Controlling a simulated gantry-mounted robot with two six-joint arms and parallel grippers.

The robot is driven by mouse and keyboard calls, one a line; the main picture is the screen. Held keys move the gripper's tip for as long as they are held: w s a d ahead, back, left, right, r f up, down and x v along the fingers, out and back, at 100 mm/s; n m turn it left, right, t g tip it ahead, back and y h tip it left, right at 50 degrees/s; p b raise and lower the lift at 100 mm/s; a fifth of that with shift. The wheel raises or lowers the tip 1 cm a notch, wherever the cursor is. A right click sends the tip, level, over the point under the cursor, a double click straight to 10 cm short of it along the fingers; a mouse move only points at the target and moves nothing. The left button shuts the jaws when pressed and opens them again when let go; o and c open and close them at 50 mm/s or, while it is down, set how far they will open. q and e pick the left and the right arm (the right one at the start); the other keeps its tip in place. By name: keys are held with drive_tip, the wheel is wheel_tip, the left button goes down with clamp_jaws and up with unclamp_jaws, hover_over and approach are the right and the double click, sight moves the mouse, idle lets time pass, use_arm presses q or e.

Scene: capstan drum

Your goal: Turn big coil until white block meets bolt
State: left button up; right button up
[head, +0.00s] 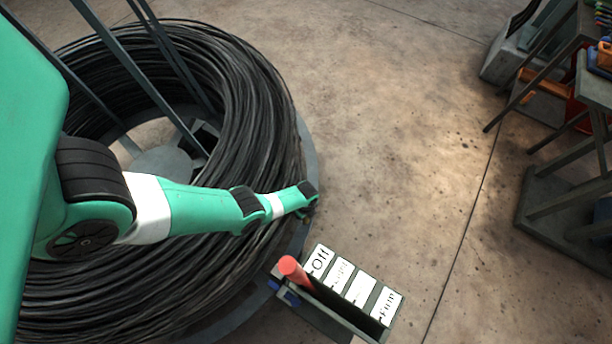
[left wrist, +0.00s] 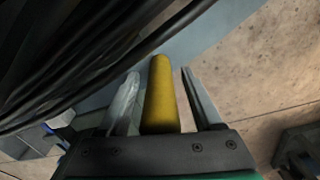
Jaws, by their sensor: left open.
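The big coil (head: 250,120) of black cable lies on a round grey base at the left of the head view. Its strands also fill the upper left of the left wrist view (left wrist: 60,60). My left arm reaches across the coil, and my left gripper (head: 314,200) is at its right outer edge. In the left wrist view the gripper (left wrist: 163,85) is open, with a yellow rounded peg (left wrist: 161,95) standing between the two fingers. A gap shows on the peg's right side; contact on the left is unclear. I cannot make out the white block or the bolt. My right gripper is out of view.
A control box with a red lever (head: 293,270) and white labels (head: 340,275), one reading "Off", stands near the coil's lower right. Grey metal stands (head: 565,200) are at the far right. The concrete floor (head: 420,130) between is clear.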

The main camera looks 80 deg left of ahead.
use_arm(q)
drive_tip(key=shift+f, duration=0.1)
clamp_jaws()
idle(0.3)
idle(1.1)
